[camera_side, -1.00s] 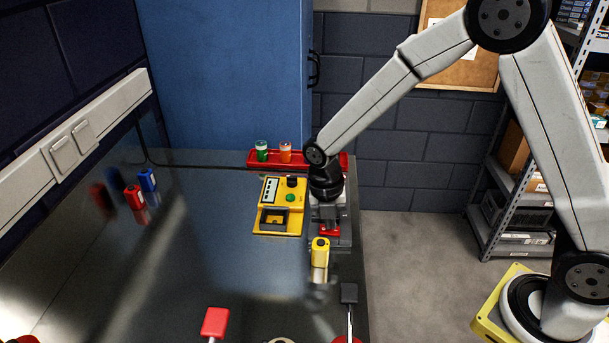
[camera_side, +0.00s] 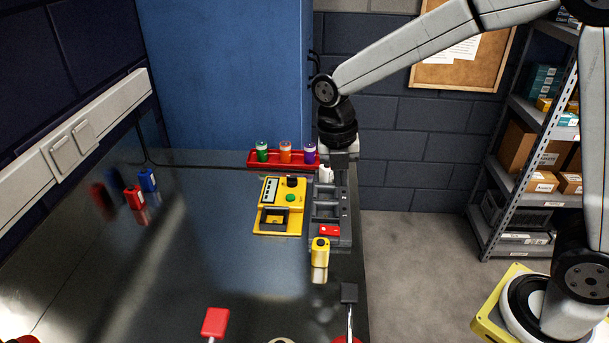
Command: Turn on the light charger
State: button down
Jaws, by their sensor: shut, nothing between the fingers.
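A grey slotted unit (camera_side: 318,211) with a bright red part (camera_side: 330,230) at its near end stands near the bench's right edge. Neither bears a readable label, so I cannot tell surely which is the light charger. My gripper (camera_side: 340,178) points down over the far end of the grey unit, shut and empty, clear of the red part. A small white object (camera_side: 326,174) shows beside my fingers. Whether anything is lit or switched cannot be made out.
A red tray (camera_side: 251,161) with green, orange and purple-topped jars stands at the back. Small red (camera_side: 134,197) and blue (camera_side: 148,180) containers stand left. The bench's middle-left is clear.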

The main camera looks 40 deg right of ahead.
jog(key=shift+d+r, duration=0.1)
jog(key=shift+r, duration=1.05)
jog(key=shift+s, duration=0.1)
jog(key=s+d+f+m+t, duration=0.1)
jog(key=s+f+m, duration=0.3)
jog(key=m, duration=0.9)
jog(key=s+d+f+m+t+y, duration=0.1)
jog(key=s+d+f+m, duration=0.3)
jog(key=m, duration=1)
jog(key=shift+s+d+f+t, duration=0.3)
jog(key=shift+s+t, duration=0.5)
jog(key=shift+s, duration=0.35)
